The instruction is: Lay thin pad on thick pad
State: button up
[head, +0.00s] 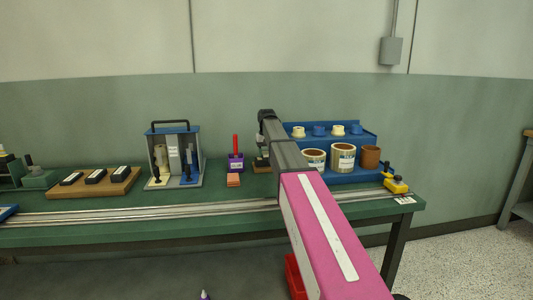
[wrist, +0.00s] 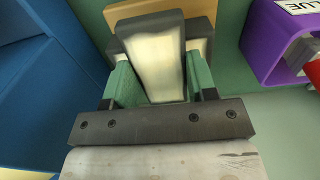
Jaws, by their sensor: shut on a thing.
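In the wrist view, my gripper (wrist: 160,75) is shut on a narrow cream-faced pad with dark grey edges (wrist: 160,62), which I take to be the thin pad. Directly behind it is a wider cream and dark grey block (wrist: 198,46), probably the thick pad, on a tan wooden base (wrist: 150,8). The held pad overlaps this block in the picture. I cannot tell whether they touch. In the head view, my arm hides most of this spot; the wooden base (head: 261,168) shows beside it.
A blue rack (head: 370,144) with cups and jars stands close to the right. Metal rails (head: 140,212) run along the bench front.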

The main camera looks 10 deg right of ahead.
jog(key=shift+f, duration=0.35)
dwell(0.5)
jog(key=o, duration=1)
jog(key=shift+r, duration=0.1)
notch_tip(320, 180, up, 11)
jog(key=shift+f, duration=0.2)
